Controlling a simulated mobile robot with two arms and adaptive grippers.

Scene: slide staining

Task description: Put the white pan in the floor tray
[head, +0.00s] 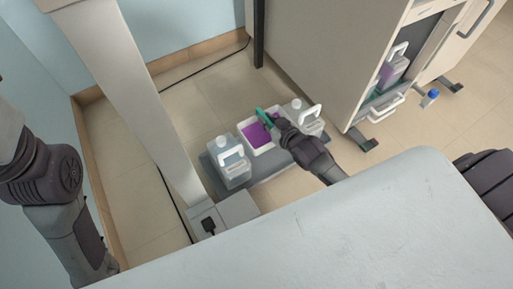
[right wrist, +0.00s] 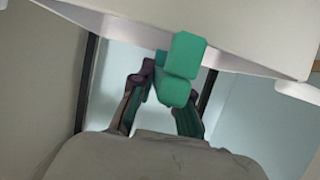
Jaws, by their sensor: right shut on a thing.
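The white pan (head: 274,149), with purple liquid in it, is between two jugs at the grey floor tray (head: 265,168). I cannot tell whether it rests on the tray or hangs just above it. My right gripper (head: 267,119) is shut at the pan's far right side, on its green grip (head: 261,113). In the right wrist view, the pan's white wall (right wrist: 240,40) fills the top and the green grip (right wrist: 172,90) sits between the fingers (right wrist: 165,98). My left arm shows at the left edge, but its gripper is not in view.
One translucent jug (head: 233,165) stands left of the pan, another (head: 304,115) to its right. A grey post stands at left. A cabinet (head: 330,50) at right holds a jug with purple liquid (head: 391,70). A grey worktop (head: 330,235) covers the foreground. Open floor lies beyond the tray.

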